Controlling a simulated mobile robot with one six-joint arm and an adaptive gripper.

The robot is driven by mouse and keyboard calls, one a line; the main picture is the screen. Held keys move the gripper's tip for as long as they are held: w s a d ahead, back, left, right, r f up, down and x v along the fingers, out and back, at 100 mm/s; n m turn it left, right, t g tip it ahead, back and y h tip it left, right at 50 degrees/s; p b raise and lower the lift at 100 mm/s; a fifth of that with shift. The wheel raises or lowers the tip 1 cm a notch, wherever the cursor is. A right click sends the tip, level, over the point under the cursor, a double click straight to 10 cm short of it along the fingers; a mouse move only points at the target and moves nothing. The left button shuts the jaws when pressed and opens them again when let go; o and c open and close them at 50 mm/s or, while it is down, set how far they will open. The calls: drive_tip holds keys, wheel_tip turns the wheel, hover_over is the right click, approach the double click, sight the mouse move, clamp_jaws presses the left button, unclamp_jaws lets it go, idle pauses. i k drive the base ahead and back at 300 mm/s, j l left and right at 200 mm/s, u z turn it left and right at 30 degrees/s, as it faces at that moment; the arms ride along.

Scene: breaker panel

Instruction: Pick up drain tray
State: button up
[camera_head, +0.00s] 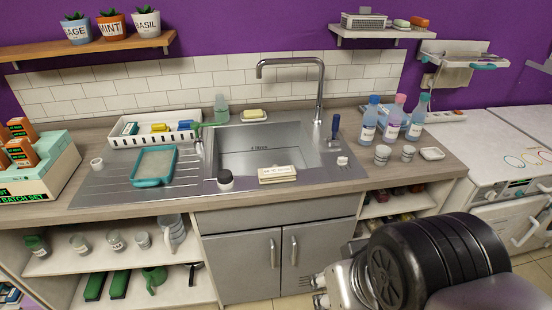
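A shallow tray with a teal rim (138,183) and a pale inside lies on the ribbed steel drainboard, left of the sink basin; it looks like the drain tray. A white slotted rack (121,142) holding small coloured items stands just behind it. My gripper (319,291) is low at the bottom centre-right, in front of the cabinet doors and well away from the tray. Its two small fingertips appear apart with nothing between them. My dark wrist hides part of the lower shelf.
The sink basin (262,150) and tall faucet (319,90) are right of the tray. Bottles (368,121) and cups stand at right. A bare drainboard strip (105,190) lies left of the tray.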

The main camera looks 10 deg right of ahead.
sight(154, 167)
drive_tip(key=i+j+u, duration=0.3)
drive_tip(key=j, duration=0.25)
drive_tip(key=i+j+u, duration=0.3)
drive_tip(key=i+j, duration=0.15)
